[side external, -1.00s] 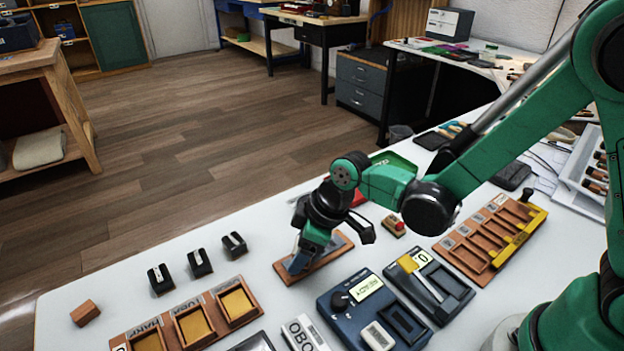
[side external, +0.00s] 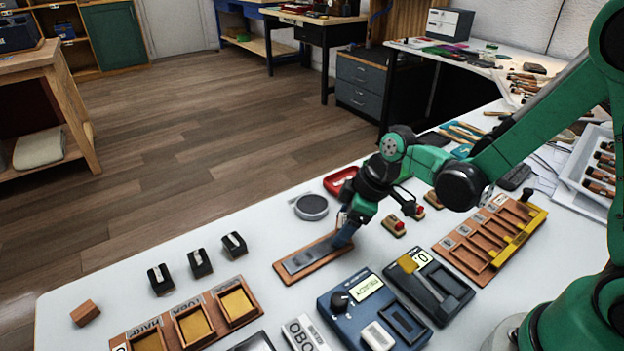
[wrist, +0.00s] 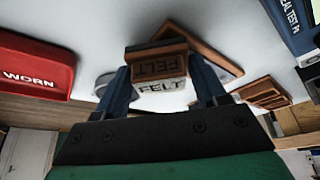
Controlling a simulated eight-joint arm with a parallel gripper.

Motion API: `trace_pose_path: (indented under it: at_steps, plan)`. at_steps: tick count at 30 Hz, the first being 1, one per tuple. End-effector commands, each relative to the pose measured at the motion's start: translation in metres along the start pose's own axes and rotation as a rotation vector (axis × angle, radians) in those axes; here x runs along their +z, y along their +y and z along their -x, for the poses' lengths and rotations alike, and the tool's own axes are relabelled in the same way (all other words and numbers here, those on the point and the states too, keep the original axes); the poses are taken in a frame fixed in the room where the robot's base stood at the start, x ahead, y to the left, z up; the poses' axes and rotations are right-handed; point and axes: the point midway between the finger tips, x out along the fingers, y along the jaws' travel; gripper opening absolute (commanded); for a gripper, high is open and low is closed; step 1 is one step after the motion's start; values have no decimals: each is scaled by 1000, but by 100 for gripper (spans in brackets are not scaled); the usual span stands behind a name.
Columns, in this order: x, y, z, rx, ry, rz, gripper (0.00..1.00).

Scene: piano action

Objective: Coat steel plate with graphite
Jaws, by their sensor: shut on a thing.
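A steel plate (side external: 300,262) lies in a long brown wooden holder (side external: 284,276) near the middle of the table. Its grey surface shows lighter and darker areas, too small to judge the coating. My gripper (side external: 343,236) is low over the holder's far right end. In the wrist view my gripper (wrist: 164,88) is shut on a wooden block marked FELT (wrist: 160,68). I cannot tell whether the block's underside touches the plate. A round tin with dark grey contents (side external: 312,206) stands just behind the holder; I cannot tell what fills it.
A red tray (side external: 339,182), marked WORN in the wrist view (wrist: 36,72), is behind my gripper. Red-topped wooden blocks (side external: 394,226) stand to its right. A blue tester (side external: 372,308) sits in front. Black blocks (side external: 198,263) are left, with clear table between.

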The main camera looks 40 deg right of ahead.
Motion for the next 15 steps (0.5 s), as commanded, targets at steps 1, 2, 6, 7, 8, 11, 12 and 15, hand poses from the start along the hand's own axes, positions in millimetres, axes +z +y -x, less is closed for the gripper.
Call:
trace_pose_path:
  at_steps: [1,2,6,7,8,11,12,15]
  plan:
    - [-4,-1,10,0,1,1,15]
    - [-6,-2,17,0,0,1,15]
    - [-11,-2,28,-1,0,1,15]
    - [-12,-2,31,-1,0,1,15]
    - [-14,-2,33,-1,1,1,15]
    - [-17,-2,41,0,1,1,15]
    - [-18,-2,45,0,1,1,15]
    - [-22,-2,53,0,1,1,15]
